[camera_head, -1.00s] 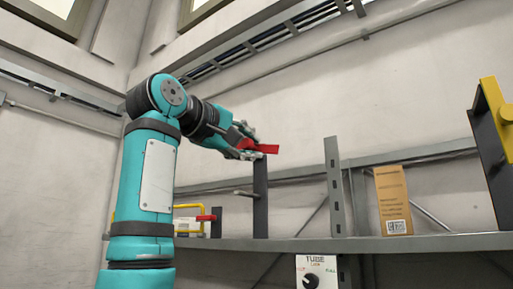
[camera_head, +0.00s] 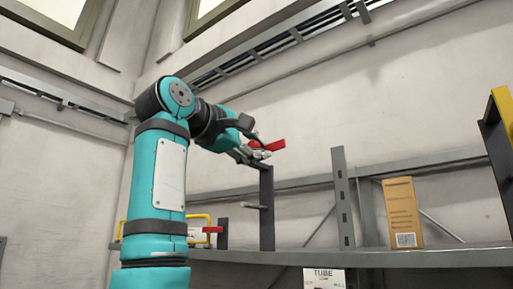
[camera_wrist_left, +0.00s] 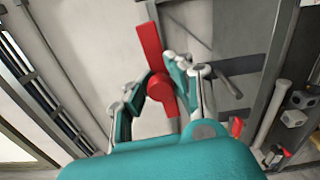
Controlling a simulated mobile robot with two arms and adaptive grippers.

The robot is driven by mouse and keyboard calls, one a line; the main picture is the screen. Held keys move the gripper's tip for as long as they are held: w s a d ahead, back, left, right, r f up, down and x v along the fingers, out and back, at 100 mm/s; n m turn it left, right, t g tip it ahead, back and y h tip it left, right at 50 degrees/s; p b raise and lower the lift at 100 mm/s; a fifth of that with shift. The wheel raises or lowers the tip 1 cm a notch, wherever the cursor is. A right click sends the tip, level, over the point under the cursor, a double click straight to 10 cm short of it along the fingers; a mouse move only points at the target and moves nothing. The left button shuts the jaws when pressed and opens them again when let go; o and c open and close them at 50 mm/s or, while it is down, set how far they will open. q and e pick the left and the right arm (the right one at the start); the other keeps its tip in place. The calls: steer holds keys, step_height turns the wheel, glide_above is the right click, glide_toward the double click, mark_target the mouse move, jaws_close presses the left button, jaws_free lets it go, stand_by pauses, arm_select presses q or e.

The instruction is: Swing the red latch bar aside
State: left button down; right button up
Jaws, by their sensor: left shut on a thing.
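The red latch bar (camera_head: 274,145) shows at the top of a dark upright post (camera_head: 267,210) on the shelf. Its right end points slightly upward in the head view. My left gripper (camera_head: 258,152) is at the bar's near end, partly covering it, and is shut on it. In the left wrist view the red bar (camera_wrist_left: 151,50) runs between the two fingers of my left gripper (camera_wrist_left: 152,88), with a round red hub on it. The exact finger contact is hard to see. My right gripper is not in view.
A grey shelf (camera_head: 380,258) runs across the lower right. A slotted grey upright (camera_head: 343,200) and a brown carton (camera_head: 402,212) stand right of the post. A yellow-topped dark post (camera_head: 497,140) is at the far right. A short peg (camera_head: 256,207) sticks out from the post.

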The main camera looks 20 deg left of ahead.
arm_select(q)
steer(key=c, duration=1.6)
jaws_free()
steer(key=o, duration=0.5)
steer(key=shift+s+a, duration=0.15)
steer(key=shift+s, duration=0.05)
steer(key=v, duration=1.2)
